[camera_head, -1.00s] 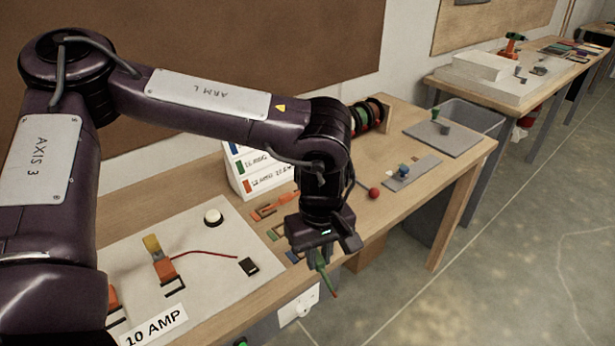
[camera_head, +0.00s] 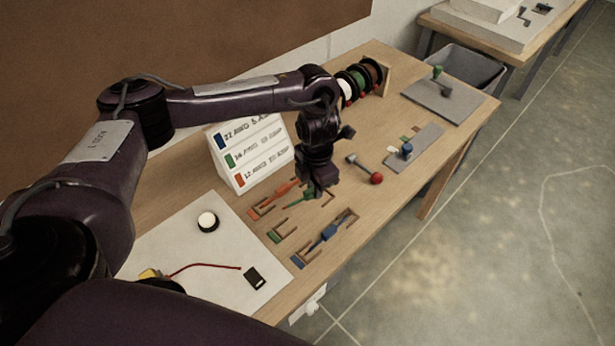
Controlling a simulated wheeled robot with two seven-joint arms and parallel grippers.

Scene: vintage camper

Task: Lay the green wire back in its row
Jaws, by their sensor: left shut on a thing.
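The green wire (camera_head: 297,200) is in the jaws of my left gripper (camera_head: 315,193), low over the sorting rows. My gripper hides part of the wire, and I cannot tell whether it touches the row. The green row's wooden holder (camera_head: 279,234) with a green end lies below and left of the wire. An orange wire (camera_head: 286,188) lies in the row behind it. A blue wire (camera_head: 328,233) lies in the blue row (camera_head: 299,259) at the front. My right gripper is not in view.
A white label stand (camera_head: 236,178) with blue, green and orange marks stands just behind the rows. Wire spools (camera_head: 357,82), a red-knobbed lever (camera_head: 376,178) and a grey plate (camera_head: 424,140) are to the right. A white board (camera_head: 180,235) with a round button (camera_head: 207,221) lies left.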

